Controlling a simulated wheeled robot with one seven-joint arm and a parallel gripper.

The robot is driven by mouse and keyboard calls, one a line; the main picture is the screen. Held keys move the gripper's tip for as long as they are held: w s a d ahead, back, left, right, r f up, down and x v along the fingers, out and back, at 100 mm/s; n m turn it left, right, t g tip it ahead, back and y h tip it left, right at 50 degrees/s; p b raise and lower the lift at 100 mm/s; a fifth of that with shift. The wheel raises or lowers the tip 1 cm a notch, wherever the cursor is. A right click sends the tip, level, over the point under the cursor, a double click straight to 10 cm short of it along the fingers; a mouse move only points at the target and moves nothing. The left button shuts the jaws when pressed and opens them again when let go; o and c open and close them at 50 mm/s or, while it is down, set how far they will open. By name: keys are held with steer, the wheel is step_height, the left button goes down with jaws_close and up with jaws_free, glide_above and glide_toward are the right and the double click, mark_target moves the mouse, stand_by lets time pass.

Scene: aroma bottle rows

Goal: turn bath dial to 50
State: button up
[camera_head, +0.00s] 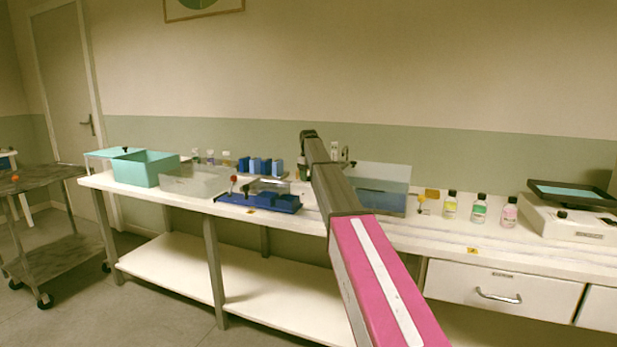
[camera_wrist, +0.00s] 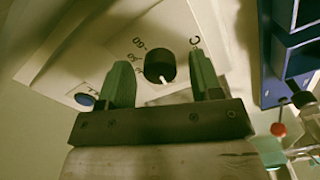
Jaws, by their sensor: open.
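The bath dial (camera_wrist: 159,66) is a round black knob with a white pointer mark, on a cream control panel (camera_wrist: 110,40) in the wrist view. The mark sits at the knob's lower edge in the picture. Printed numbers and a letter C surround the knob; they are small and tilted, and the exact reading is unclear. My gripper (camera_wrist: 160,68) is open, its two green fingers on either side of the knob, with visible gaps. A blue round button (camera_wrist: 85,99) is on the panel. In the head view my arm hides the dial; a clear tank with bluish contents (camera_head: 385,190) stands beside the arm.
A blue frame (camera_wrist: 281,60) and a red ball knob (camera_wrist: 278,129) are close to the gripper's right. On the bench, a blue tray (camera_head: 258,202) is left of my arm; several bottles, including a yellow one (camera_head: 450,206), and a white instrument (camera_head: 560,220) are right.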

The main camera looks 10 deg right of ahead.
steer(key=c, duration=0.9)
